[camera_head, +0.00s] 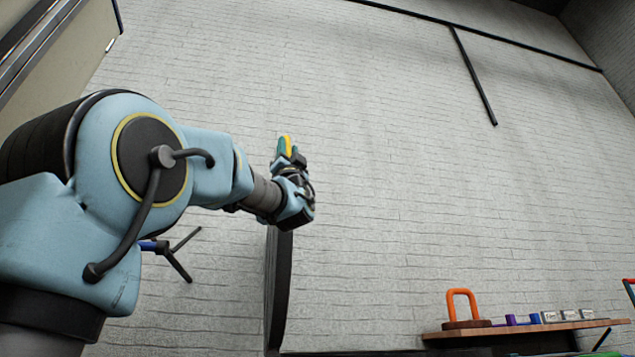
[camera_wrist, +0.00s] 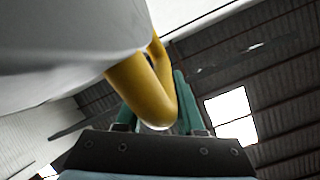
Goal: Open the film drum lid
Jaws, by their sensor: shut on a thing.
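A yellow curved handle (camera_wrist: 148,85) crosses the wrist view and joins a large pale grey rounded surface (camera_wrist: 60,50), which looks like the film drum lid. My gripper (camera_wrist: 155,105) has its teal fingers on either side of the handle and is shut on it. In the head view my gripper (camera_head: 287,150) is raised in front of the wall, with a bit of yellow between its fingers. Below it a dark curved panel (camera_head: 278,290) stands upright, seen nearly edge-on; it may be the lid. The drum's body is not clearly seen.
A wooden shelf (camera_head: 505,330) at the lower right holds an orange loop-shaped object (camera_head: 461,304) and several small purple, blue and white pieces. A pale cabinet-like block (camera_head: 60,50) is at the upper left. The space right of my gripper is clear before the white brick wall (camera_head: 400,160).

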